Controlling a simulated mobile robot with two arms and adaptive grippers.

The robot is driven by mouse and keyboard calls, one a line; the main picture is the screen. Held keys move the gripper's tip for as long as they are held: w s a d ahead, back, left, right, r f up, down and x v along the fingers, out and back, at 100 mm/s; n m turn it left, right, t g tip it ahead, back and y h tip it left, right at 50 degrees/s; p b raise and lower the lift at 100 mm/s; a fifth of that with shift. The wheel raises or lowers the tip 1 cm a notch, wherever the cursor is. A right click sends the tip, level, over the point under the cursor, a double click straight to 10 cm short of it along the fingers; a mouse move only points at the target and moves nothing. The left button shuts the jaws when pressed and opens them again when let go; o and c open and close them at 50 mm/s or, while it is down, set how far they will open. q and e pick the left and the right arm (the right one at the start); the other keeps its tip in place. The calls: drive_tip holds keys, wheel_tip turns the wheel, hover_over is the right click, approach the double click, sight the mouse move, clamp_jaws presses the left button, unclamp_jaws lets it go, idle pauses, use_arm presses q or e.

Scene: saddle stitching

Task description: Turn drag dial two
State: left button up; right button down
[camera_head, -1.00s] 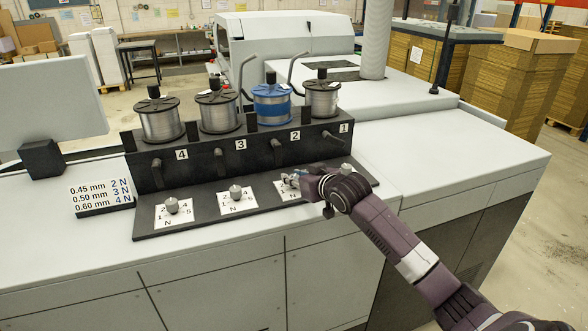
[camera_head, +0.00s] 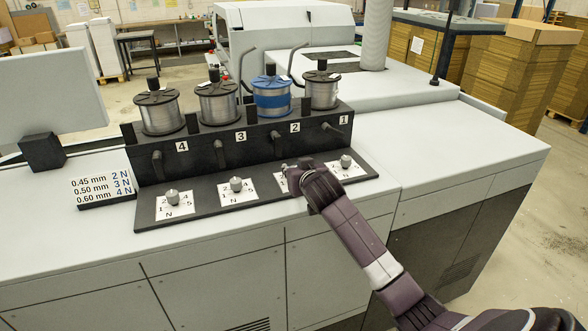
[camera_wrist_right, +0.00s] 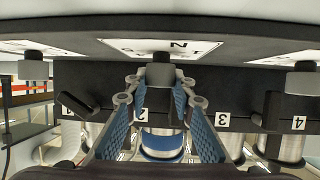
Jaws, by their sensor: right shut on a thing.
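Drag dial two is a small grey knob (camera_wrist_right: 160,73) on a white number card (camera_wrist_right: 166,48), below the blue spool (camera_head: 272,98). My right gripper (camera_wrist_right: 159,84) is shut on this dial, with its blue-padded fingers on either side in the right wrist view, which is upside down. In the head view my right gripper (camera_head: 293,178) covers most of dial two; only a strip of its card (camera_head: 281,187) shows. The dial's pointer setting cannot be read. My left gripper is not in view.
Dial one (camera_head: 345,161), dial three (camera_head: 236,185) and dial four (camera_head: 172,197) stand along the same black ledge (camera_head: 204,186). Black posts and wire spools rise behind. A sign (camera_head: 103,188) lists wire sizes and N values.

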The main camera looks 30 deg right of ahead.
drive_tip(key=c, duration=1.6)
unclamp_jaws()
drive_tip(key=shift+s, duration=0.1)
drive_tip(key=v, duration=1.2)
